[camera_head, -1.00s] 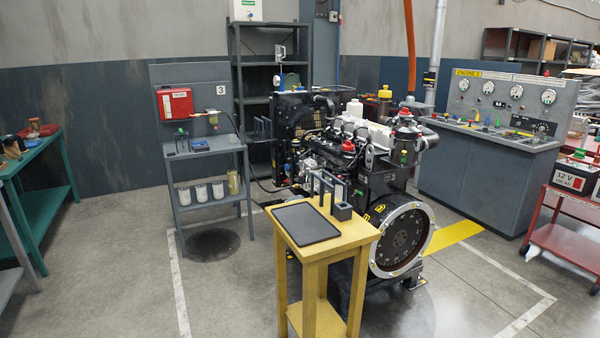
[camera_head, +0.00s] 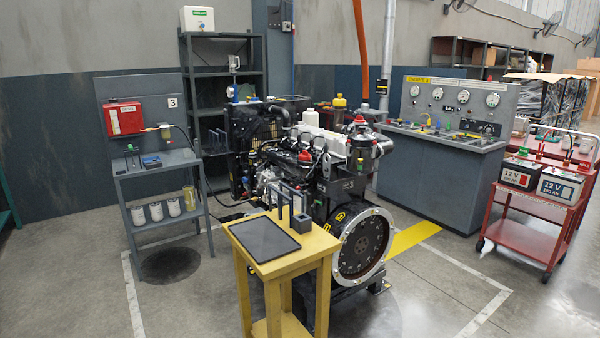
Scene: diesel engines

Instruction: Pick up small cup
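I cannot make out a thing that is surely the small cup. Three white cylinders (camera_head: 156,212) stand in a row on the lower shelf of the grey bench (camera_head: 150,170) at the left. A taller tan cylinder (camera_head: 190,198) stands to their right. They are too small to tell whether they are cups or cans. Neither of my grippers is in view.
A yellow table (camera_head: 310,250) with a flat black tray (camera_head: 263,239) stands in front of the engine (camera_head: 310,165). A grey control console (camera_head: 440,170) is behind at right. A red cart (camera_head: 535,220) carries two batteries. Floor is clear at the front left.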

